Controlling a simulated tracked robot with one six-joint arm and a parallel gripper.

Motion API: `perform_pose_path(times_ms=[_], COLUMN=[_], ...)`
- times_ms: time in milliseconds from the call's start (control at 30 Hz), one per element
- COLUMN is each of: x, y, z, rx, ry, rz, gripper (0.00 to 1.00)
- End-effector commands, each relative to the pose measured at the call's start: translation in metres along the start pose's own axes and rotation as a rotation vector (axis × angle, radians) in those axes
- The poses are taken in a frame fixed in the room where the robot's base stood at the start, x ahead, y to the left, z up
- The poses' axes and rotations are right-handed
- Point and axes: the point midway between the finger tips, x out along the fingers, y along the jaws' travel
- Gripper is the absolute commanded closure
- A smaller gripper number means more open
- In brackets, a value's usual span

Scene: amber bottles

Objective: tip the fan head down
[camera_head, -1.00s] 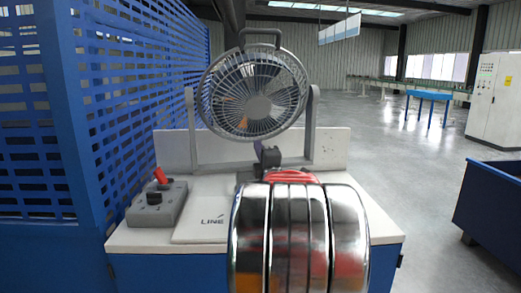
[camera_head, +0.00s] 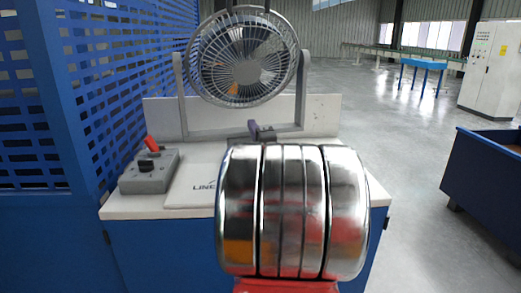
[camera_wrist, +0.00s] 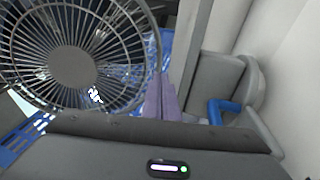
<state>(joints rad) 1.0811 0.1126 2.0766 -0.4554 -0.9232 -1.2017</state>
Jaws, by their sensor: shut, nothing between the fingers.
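The fan head (camera_head: 246,70), a round grey wire grille with a pale hub, hangs in a grey U-shaped bracket (camera_head: 181,100) on the white bench. Its face is towards me, with a carry handle at the top. My gripper (camera_head: 254,128) is shut and empty, its purple fingers just below the grille in the head view. My arm's shiny joint hides its rear and the bench behind. In the wrist view the shut fingers (camera_wrist: 162,98) show at the right edge of the fan grille (camera_wrist: 70,66). Whether they touch it I cannot tell.
A grey control box (camera_head: 149,172) with a red lever and black knob stands on the bench's left. A blue slatted panel (camera_head: 45,95) rises at the left. A blue bin (camera_head: 484,178) stands at the right, with open floor before it.

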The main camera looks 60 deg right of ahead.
Motion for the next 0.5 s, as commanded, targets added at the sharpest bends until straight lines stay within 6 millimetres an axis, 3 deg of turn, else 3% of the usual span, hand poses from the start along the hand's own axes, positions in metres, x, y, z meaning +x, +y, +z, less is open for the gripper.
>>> perform_pose_path(times_ms=[300, 500], x=[-0.051, -0.074], y=[-0.018, -0.025], z=[0.0, 0.0], rx=[0.001, 0.001], ry=[0.001, 0.001], rz=[-0.002, 0.0], gripper=[1.0, 1.0])
